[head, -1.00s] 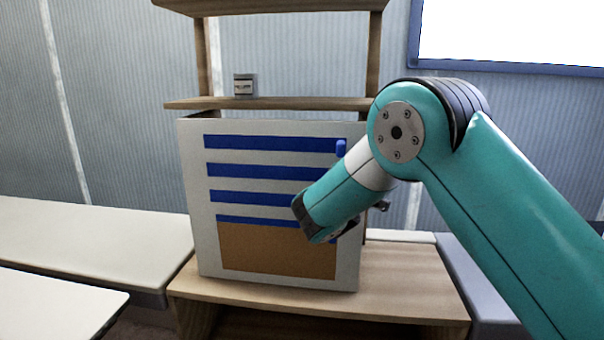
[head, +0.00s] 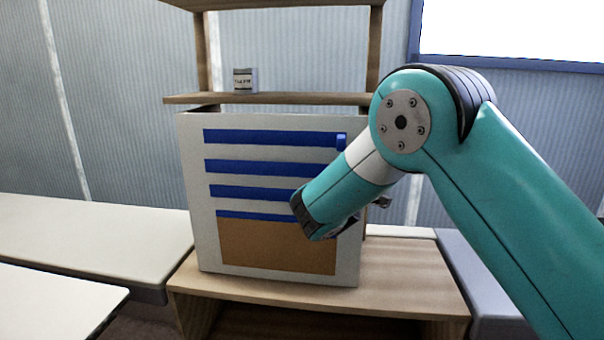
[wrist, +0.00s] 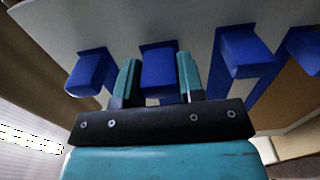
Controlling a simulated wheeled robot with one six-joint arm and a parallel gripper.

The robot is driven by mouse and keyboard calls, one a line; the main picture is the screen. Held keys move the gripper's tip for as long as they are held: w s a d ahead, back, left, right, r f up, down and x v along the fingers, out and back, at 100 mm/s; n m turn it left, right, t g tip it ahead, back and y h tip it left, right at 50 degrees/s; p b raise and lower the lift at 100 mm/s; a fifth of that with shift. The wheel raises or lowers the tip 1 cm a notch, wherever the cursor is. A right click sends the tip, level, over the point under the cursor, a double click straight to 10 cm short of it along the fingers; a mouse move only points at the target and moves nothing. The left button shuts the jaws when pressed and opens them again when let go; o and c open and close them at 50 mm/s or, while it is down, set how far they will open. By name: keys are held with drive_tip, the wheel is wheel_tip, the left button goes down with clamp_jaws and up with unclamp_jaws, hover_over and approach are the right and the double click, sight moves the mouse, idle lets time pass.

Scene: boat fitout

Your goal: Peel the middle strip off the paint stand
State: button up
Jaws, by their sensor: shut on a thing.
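The paint stand (head: 188,200) is a pale upright panel with several horizontal blue strips (head: 262,168) across its face above a brown area (head: 275,248). A blue tab (head: 341,141) sticks out at the right end of the top strip. In the wrist view several blue tabs stand in a row. My gripper (wrist: 158,72) has its teal fingers on both sides of one blue tab (wrist: 158,88), touching it. One tab (wrist: 88,70) is to its left and two are to its right. In the head view my arm hides the fingers and the other strips' right ends.
The stand rests on a wooden bench (head: 400,285). Pale benches or counters (head: 90,235) lie at the left. A window (head: 520,35) is at the upper right.

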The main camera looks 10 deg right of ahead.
drive_tip(key=b+v, duration=0.5)
drive_tip(key=v, duration=0.5)
drive_tip(key=shift+b, duration=0.3)
drive_tip(key=shift+r, duration=0.1)
